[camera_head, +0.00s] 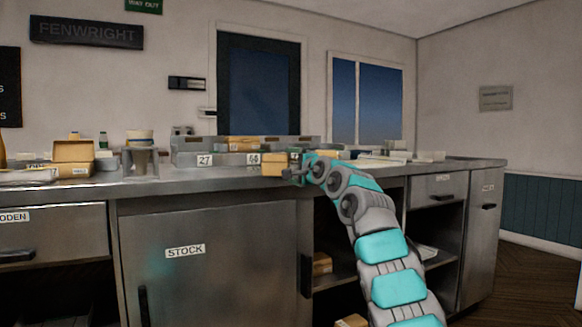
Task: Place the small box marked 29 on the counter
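The counter (220,181) is a long steel top running across the view. A small yellow-tan box (273,165) is at its front edge, just left of my gripper (289,175). No number 29 is readable on it or elsewhere. My gripper's dark fingers point left and touch or overlap the box's right side in the picture. I cannot tell whether they are closed on it, or whether the box rests on the counter or is held just above.
A grey divided tray (226,160) with labels including 27 stands behind the box. An open cardboard box (73,155) and a tape-like roll on a stand (139,140) are to the left. Bare counter lies in front of the tray. Open shelves (340,270) are below my arm.

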